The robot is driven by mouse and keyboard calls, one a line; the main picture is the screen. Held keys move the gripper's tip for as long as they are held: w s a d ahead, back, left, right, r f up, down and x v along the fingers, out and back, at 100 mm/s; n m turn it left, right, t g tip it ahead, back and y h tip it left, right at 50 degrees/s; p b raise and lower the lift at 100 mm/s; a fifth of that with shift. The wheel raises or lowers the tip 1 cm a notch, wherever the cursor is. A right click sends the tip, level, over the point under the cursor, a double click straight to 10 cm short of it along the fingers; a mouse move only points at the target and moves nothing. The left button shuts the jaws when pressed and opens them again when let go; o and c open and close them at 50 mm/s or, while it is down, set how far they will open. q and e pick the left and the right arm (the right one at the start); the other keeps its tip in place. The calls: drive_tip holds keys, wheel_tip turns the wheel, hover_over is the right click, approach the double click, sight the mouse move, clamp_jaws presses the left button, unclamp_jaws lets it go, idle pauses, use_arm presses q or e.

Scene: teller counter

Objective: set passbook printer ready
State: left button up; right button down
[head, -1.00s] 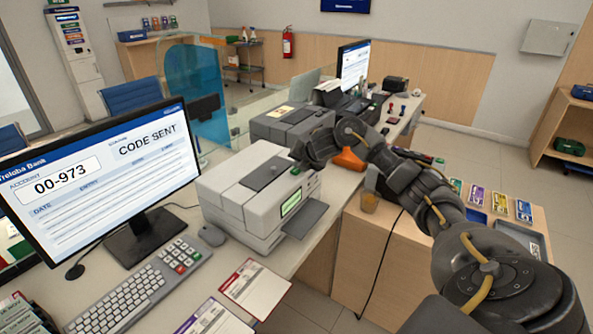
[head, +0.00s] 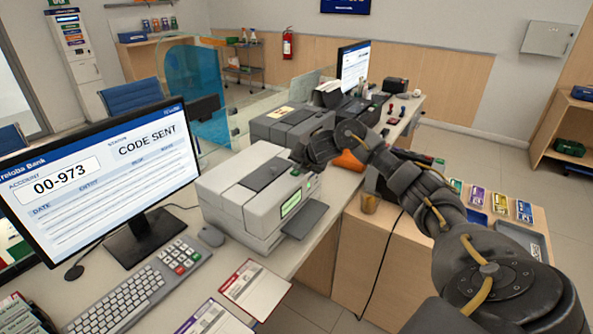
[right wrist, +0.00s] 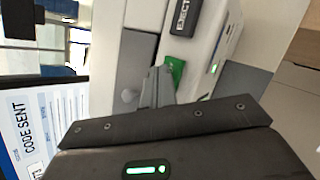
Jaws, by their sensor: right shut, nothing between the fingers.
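The passbook printer (head: 230,205) is a light grey box on the counter, with a lit green display (head: 291,203) on its front and a dark tray (head: 305,220) sticking out below. My right gripper (head: 298,164) is shut and empty at the printer's upper right edge. In the right wrist view its closed fingertips (right wrist: 160,82) are at a green key (right wrist: 176,70); I cannot tell whether they touch it. A dark key marked EJECT (right wrist: 184,18) lies beyond. The monitor (head: 95,180) reads "CODE SENT" and "00-973". My left gripper is not in view.
A second grey machine (head: 285,125) stands behind.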

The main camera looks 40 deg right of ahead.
sight(298, 172)
drive_tip(key=shift+r+p, duration=0.7)
drive_tip(key=shift+r, duration=0.15)
wheel_tip(298, 172, up, 5)
drive_tip(key=p, duration=0.4)
drive_tip(key=shift+p, duration=0.4)
